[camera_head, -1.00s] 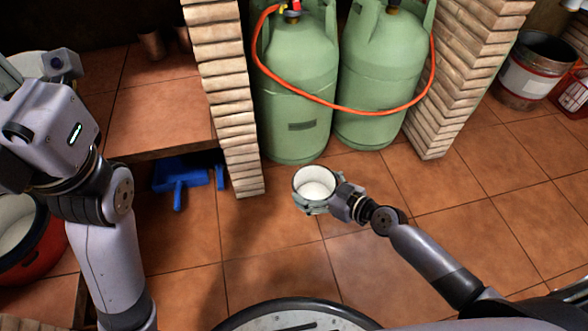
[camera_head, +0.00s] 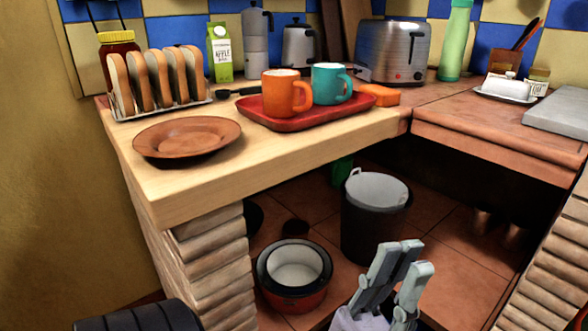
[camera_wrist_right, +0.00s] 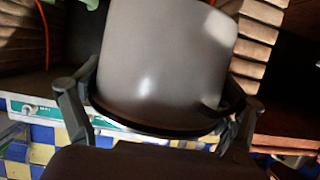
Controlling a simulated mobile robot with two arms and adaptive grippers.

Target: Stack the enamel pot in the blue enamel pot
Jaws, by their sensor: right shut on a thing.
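My right gripper (camera_wrist_right: 158,105) is shut on a pot (camera_wrist_right: 165,50) that fills the middle of the right wrist view. The pot's grey-looking side shows, with a dark rim toward the gripper; its inside is hidden. This gripper and its pot are outside the head view now. My left gripper (camera_head: 402,264) is at the bottom of the head view, fingers up, apart and empty. A red pot (camera_head: 292,298) with a black rim and white inside stands on the floor below the counter, left of the left gripper. I cannot make out a blue pot.
A wooden counter (camera_head: 270,160) carries a brown plate (camera_head: 187,137), a toast rack (camera_head: 160,80) and a red tray (camera_head: 325,113) with two mugs. A dark bin (camera_head: 375,225) stands under it. A brick pillar (camera_head: 210,265) is left of the red pot.

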